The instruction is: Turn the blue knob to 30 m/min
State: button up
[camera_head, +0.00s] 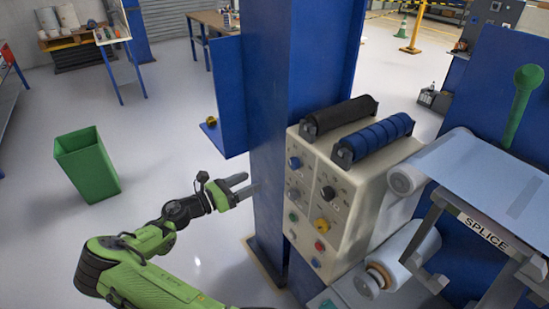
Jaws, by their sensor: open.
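The blue knob (294,162) is at the upper left of the front face of a beige control box (345,222). A dial scale around it is too small to read, so its setting cannot be told. Below and beside it on the same face are a black knob (327,192), a yellow knob (322,224), a green button (293,217) and a red button (320,245). My gripper (243,185) is open and empty. It is to the left of the box, in front of the blue column, apart from the blue knob and a little lower in the picture.
A blue column (283,100) with a side plate (227,95) stands behind my gripper. Black and blue rollers (374,138) lie on top of the box. A film machine with a SPLICE bar (482,231) is at right. A green bin (87,165) stands left on open floor.

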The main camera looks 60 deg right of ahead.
aim_at(291, 164)
jog(key=x, duration=1.5)
jog(key=shift+s, duration=0.3)
jog(key=shift+c, duration=0.3)
jog(key=c, duration=1)
